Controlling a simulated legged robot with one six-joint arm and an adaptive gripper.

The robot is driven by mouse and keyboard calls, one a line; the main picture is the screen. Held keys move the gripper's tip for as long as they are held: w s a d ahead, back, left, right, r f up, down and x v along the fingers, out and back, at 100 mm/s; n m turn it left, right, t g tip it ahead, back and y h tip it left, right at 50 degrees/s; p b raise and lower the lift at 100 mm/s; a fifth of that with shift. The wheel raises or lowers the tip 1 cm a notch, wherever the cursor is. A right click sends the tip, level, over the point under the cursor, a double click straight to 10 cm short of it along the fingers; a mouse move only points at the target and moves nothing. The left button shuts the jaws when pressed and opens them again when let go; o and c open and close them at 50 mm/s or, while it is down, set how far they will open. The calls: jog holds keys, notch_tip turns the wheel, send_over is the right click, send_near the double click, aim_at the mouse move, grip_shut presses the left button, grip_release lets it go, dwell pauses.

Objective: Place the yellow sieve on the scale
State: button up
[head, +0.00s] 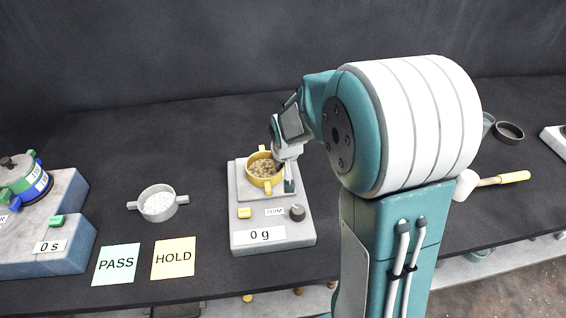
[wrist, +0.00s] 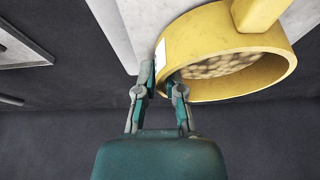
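The yellow sieve (head: 262,168), holding tan granular pieces, is over the pan of the scale (head: 272,216) in the head view. The scale's display reads 0 g. Whether the sieve touches the pan is hard to tell. My gripper (head: 281,172) is at the sieve's right side, pointing down. In the wrist view the two fingers (wrist: 163,78) straddle the near wall of the sieve (wrist: 232,50) and appear shut on it. The exact finger contact is partly hidden.
A grey sieve (head: 158,204) with white contents stands left of the scale. PASS (head: 116,264) and HOLD (head: 173,258) cards lie in front of it. A machine (head: 48,222) showing 0 s stands far left. A mallet (head: 490,183) and dark ring (head: 509,132) lie right.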

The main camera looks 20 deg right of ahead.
jog(key=shift+o, duration=0.6)
jog(key=shift+a, duration=0.3)
jog(key=shift+s+d+r, duration=0.1)
jog(key=shift+d+r, duration=0.1)
jog(key=shift+r, duration=0.25)
jog(key=d+v, duration=0.1)
jog(key=v, duration=1)
jog(key=s+a+r+n, duration=0.1)
jog(key=s+a+r, duration=0.1)
jog(key=s, duration=0.8)
jog(key=s+a+r+n+t, duration=0.1)
jog(key=s+a+r, duration=0.1)
jog(key=s, duration=0.8)
jog(key=shift+a+r+y, duration=0.3)
jog(key=shift+a+r, duration=0.05)
jog(key=shift+a, duration=0.35)
